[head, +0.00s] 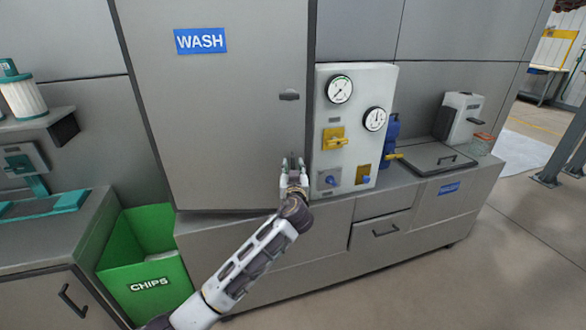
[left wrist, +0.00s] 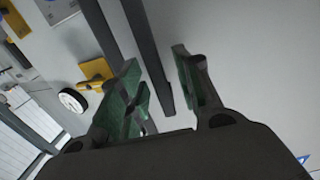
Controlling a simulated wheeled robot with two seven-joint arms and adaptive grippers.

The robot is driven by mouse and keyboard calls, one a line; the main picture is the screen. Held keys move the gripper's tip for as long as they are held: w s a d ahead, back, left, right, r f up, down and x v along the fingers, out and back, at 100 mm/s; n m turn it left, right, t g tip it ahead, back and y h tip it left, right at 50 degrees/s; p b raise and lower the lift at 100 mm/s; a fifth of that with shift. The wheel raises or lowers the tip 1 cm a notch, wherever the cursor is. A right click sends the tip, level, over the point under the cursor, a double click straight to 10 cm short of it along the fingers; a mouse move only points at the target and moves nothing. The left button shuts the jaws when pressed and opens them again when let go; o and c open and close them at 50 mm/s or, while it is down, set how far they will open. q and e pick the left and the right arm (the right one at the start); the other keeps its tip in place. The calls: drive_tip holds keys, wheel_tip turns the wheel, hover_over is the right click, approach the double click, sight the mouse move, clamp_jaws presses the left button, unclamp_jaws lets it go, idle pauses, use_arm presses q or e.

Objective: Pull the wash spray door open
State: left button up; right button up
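My left gripper (head: 293,164) is at the door's lower right, below that fitting, pointing at the panel. In the left wrist view its two green-padded fingers (left wrist: 156,65) are spread apart. A dark bar (left wrist: 153,72) shows between them, with a visible gap to the right finger; contact with the left finger is unclear. My right gripper is out of view.
A white panel with gauges (head: 356,130) and yellow and blue valves stands just right of the door. A green CHIPS bin (head: 152,280) is at the lower left. Cabinets and a counter (head: 400,180) run along below; open floor (head: 480,265) lies at the right.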

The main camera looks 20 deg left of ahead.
use_arm(q)
drive_tip(key=shift+w, duration=0.15)
clamp_jaws()
idle(0.4)
